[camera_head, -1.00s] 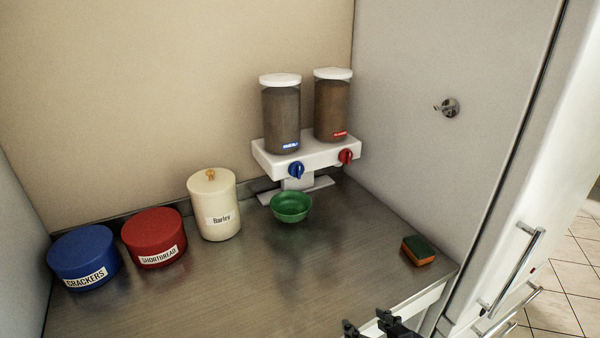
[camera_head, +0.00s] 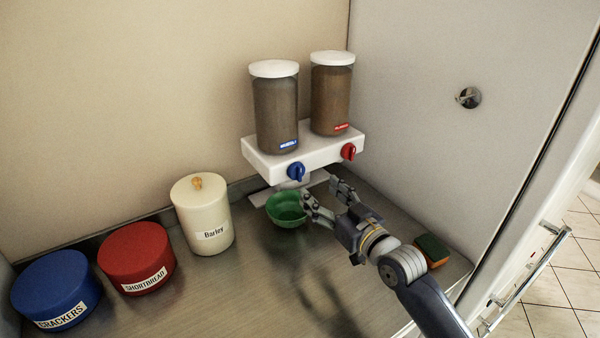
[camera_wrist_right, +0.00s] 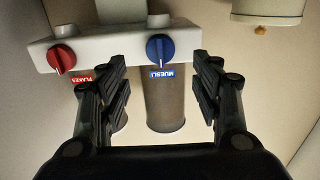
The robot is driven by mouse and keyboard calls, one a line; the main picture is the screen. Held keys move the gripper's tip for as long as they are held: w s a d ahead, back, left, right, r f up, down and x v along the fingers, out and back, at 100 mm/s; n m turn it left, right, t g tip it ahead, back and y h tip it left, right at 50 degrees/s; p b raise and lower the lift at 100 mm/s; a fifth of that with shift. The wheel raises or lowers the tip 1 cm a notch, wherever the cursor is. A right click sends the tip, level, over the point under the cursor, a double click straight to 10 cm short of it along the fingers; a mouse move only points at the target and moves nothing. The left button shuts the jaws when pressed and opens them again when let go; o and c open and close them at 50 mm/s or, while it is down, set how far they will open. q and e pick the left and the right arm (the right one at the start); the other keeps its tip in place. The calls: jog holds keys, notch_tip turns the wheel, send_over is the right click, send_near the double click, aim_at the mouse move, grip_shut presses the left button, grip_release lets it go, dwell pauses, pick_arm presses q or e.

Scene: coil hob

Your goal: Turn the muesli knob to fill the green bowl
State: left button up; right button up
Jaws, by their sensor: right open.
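The blue muesli knob (camera_head: 296,171) is on the front of the white dispenser base (camera_head: 318,157), below the left jar (camera_head: 275,108). In the right wrist view the muesli knob (camera_wrist_right: 160,48) shows between the fingers, beyond their tips, with its blue MUESLI label. The green bowl (camera_head: 283,209) stands on the counter under the dispenser, below the blue knob. My right gripper (camera_head: 322,194) is open and empty, in front of and below the dispenser. One finger overlaps the bowl's right edge in the head view; I cannot tell whether they touch. My left gripper is out of view.
The red flakes knob (camera_head: 348,152) sits right of the blue one, below the right jar (camera_head: 331,95). The barley jar (camera_head: 203,218), shortbread tin (camera_head: 136,260) and crackers tin (camera_head: 55,290) stand left. A sponge (camera_head: 433,249) lies right, partly behind my arm.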

aim_at(301, 175)
jog(key=x, duration=0.4)
jog(key=shift+w+a+p, duration=0.2)
jog(key=shift+w+p, duration=0.05)
jog(key=shift+p, duration=0.15)
jog(key=x, duration=0.3)
jog(key=shift+w+a, duration=0.2)
jog(key=shift+w, duration=0.2)
jog(key=shift+f, duration=0.1)
jog(key=shift+c, duration=0.5)
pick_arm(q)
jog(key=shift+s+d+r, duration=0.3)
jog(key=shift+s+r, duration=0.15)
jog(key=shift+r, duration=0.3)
pick_arm(e)
jog(key=c, duration=1)
